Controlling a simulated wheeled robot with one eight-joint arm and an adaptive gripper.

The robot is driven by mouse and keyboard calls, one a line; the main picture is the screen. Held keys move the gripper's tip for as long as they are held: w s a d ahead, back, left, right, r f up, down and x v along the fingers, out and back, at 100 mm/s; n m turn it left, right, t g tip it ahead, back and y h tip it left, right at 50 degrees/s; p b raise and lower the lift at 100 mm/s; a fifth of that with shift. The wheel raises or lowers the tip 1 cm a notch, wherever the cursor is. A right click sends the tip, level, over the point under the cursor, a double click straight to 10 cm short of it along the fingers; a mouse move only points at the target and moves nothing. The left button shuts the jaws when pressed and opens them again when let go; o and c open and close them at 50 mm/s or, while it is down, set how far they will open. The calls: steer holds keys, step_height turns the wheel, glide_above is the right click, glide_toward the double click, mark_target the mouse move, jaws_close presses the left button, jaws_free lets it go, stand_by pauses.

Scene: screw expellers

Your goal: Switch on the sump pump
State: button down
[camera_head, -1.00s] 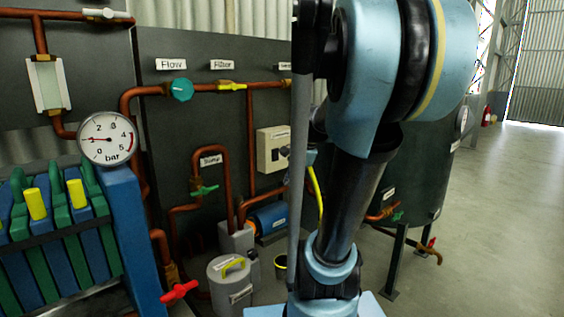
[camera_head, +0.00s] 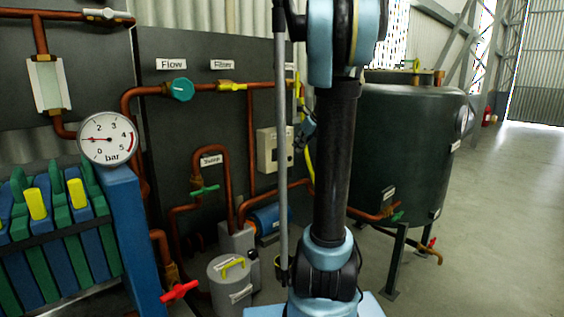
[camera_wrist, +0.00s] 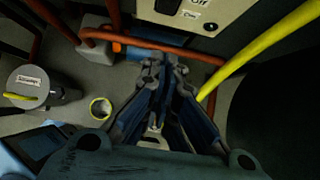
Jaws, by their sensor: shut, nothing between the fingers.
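A beige switch box (camera_head: 267,150) is on the dark panel, partly hidden by my arm. In the wrist view the box (camera_wrist: 224,12) shows at the top, with a dark knob (camera_wrist: 168,5), an "Off" label and a smaller label below it. The knob's setting cannot be told. A grey cylinder with a yellow handle (camera_head: 228,285) stands on the floor; its label (camera_wrist: 28,80) is hard to read. A blue motor (camera_head: 268,217) sits on the pipework behind. My gripper (camera_wrist: 165,66) is shut and empty, below the box and apart from it in the wrist view.
Copper pipes (camera_head: 250,140) run over the panel, with a green "Sump" valve (camera_head: 205,190). A yellow hose (camera_wrist: 262,50) passes right of my gripper. A dark green tank (camera_head: 410,150) stands to the right. A small yellow-rimmed bucket (camera_wrist: 100,108) is on the floor. Open floor lies right.

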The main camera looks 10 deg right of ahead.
mark_target(276, 155)
steer(key=shift+w+a+r+x, duration=0.2)
steer(key=shift+w+r+x, duration=0.1)
steer(key=shift+x, duration=1.85)
steer(key=shift+w+a+r+x, duration=0.25)
steer(key=shift+w+x, duration=0.05)
steer(key=shift+x, duration=1.85)
steer(key=shift+w+a+r+x, duration=0.2)
steer(key=shift+w+r+x, duration=0.1)
steer(key=shift+x, duration=1.85)
